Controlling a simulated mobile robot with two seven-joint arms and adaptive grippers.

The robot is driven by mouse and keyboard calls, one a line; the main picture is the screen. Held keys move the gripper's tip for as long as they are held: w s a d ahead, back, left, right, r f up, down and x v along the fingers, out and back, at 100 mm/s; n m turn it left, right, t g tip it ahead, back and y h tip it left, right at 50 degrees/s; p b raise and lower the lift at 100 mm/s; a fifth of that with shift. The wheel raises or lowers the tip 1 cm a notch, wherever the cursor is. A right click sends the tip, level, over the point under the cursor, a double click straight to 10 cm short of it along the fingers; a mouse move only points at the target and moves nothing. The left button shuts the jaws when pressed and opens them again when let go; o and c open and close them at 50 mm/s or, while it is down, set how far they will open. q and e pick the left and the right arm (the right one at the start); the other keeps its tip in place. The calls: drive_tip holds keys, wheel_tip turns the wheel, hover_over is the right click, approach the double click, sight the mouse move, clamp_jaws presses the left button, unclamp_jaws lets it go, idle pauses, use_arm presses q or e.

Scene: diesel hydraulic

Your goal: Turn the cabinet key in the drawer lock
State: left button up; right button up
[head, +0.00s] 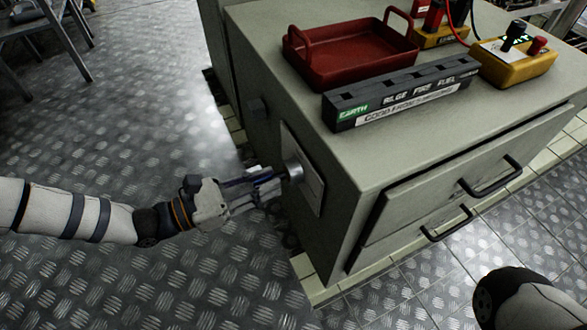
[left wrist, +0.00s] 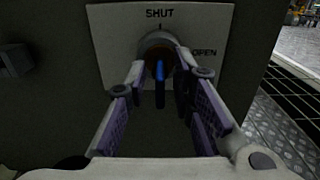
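A pale plate (left wrist: 112,48) marked SHUT and OPEN is fixed to the left side of the grey-green cabinet (head: 350,178). It also shows in the head view (head: 314,186). A round metal lock (head: 294,170) stands out from it. In the left wrist view a thin upright key (left wrist: 160,88) with a blue edge is at the lock, below the word SHUT. My left gripper (left wrist: 169,80) is at the lock, with its fingers apart on either side of the key and gaps showing. Its fingertips partly cover the lock. My right gripper is not in view.
On the cabinet top are a red tray (head: 345,65), a dark labelled box (head: 400,95) and a yellow control box (head: 512,68). The cabinet front has drawers with black handles (head: 490,178).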

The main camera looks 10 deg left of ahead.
use_arm(q)
clamp_jaws()
drive_tip(key=n, duration=1.4)
drive_tip(key=shift+n, duration=0.4)
drive_tip(key=n, duration=0.4)
drive_tip(key=o, duration=0.5)
unclamp_jaws()
drive_tip(key=shift+s+a, duration=0.1)
